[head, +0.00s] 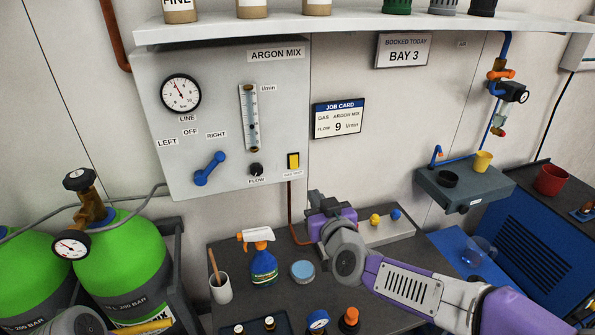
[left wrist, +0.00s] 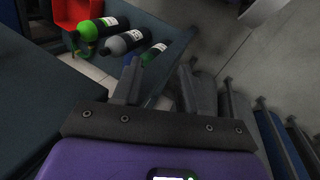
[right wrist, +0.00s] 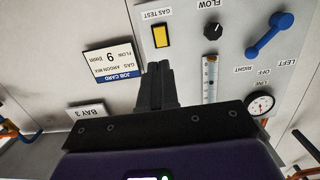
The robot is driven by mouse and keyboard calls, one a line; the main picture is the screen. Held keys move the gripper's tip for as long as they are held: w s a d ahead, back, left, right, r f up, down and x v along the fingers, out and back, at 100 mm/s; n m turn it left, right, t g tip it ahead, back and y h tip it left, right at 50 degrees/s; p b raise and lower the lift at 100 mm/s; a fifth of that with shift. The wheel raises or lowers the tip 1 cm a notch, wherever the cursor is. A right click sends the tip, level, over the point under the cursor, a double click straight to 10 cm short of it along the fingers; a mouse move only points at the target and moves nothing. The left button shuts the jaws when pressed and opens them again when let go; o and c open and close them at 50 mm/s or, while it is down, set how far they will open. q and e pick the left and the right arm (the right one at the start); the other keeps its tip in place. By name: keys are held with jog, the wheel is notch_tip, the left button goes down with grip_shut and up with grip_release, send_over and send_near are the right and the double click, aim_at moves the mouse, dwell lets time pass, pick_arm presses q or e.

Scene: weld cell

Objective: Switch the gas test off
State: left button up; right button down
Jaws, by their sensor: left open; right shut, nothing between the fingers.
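The gas test switch (head: 293,161) is a yellow rocker in a black frame, low on the right side of the grey argon mix panel (head: 228,90). It also shows in the right wrist view (right wrist: 162,36), above its GAS TEST label in the head view's sense hidden in part; which way the rocker is tilted I cannot tell. My right gripper (head: 316,197) is shut and empty, below and right of the switch in the head view. Its closed fingertips (right wrist: 160,68) appear apart from the switch. My left gripper (left wrist: 158,72) is open and empty, away from the panel.
The panel carries a flow knob (head: 256,170), a flow tube (head: 250,117), a line gauge (head: 180,94) and a blue lever (head: 209,168). A spray bottle (head: 262,264) and a cup (head: 220,289) stand on the bench below. Green gas cylinders (head: 125,255) stand left.

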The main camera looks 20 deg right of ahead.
aim_at(294, 166)
jog(key=w, duration=0.4)
jog(key=w+f, duration=0.1)
jog(key=w, duration=0.4)
jog(key=w+f+b, duration=0.1)
jog(key=w, duration=0.4)
jog(key=shift+a, duration=0.25)
